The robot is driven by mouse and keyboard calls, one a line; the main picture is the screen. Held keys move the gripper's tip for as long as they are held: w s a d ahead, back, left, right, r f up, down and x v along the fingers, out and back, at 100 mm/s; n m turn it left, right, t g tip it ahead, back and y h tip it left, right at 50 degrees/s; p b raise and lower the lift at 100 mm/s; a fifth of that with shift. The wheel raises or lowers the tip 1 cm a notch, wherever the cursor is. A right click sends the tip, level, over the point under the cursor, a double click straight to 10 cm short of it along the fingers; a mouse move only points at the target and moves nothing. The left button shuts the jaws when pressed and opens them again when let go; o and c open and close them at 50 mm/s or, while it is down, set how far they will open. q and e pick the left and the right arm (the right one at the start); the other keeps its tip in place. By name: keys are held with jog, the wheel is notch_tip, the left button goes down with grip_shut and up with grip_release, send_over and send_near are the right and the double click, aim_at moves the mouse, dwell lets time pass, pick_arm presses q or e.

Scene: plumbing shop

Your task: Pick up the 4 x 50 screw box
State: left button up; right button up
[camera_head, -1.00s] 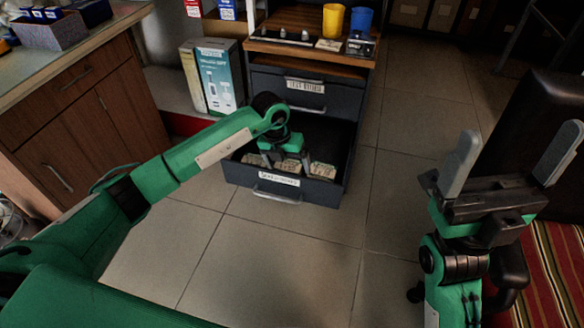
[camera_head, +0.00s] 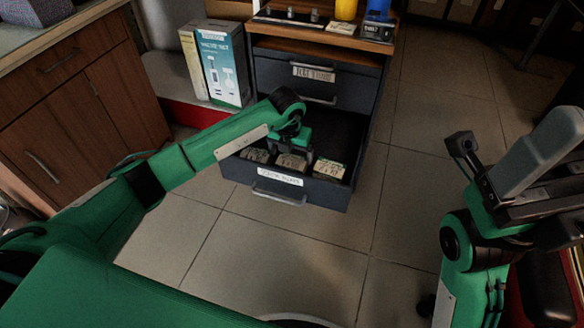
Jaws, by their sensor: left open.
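Several small pale boxes sit in a row in the open lower drawer: a left box (camera_head: 255,156), a middle box (camera_head: 291,163) and a right box (camera_head: 329,169). Their print is too small to read, so I cannot tell which is the 4 x 50 screw box. My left gripper (camera_head: 292,154) is open and points down into the drawer, over the middle box. Its fingers are partly lost in the dark, and I cannot tell whether they touch a box. My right gripper (camera_head: 560,140) is raised at the right edge, open and cut off by the frame.
The drawer front (camera_head: 280,187) carries a label and a handle. A closed drawer (camera_head: 315,85) is above it, under a worktop with a yellow cup (camera_head: 346,8) and a blue cup (camera_head: 378,8). A boxed product (camera_head: 222,65) stands left. The tiled floor in front is clear.

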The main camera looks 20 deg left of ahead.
aim_at(292, 161)
pick_arm(q)
jog(key=shift+w+f+b, duration=0.2)
jog(key=shift+f+b, duration=0.7)
jog(key=shift+f, duration=0.4)
jog(key=shift+w+f+b, duration=0.2)
jog(key=shift+f+b, duration=0.65)
jog(key=shift+f, duration=0.45)
jog(key=shift+r, duration=0.1)
jog(key=c, duration=1)
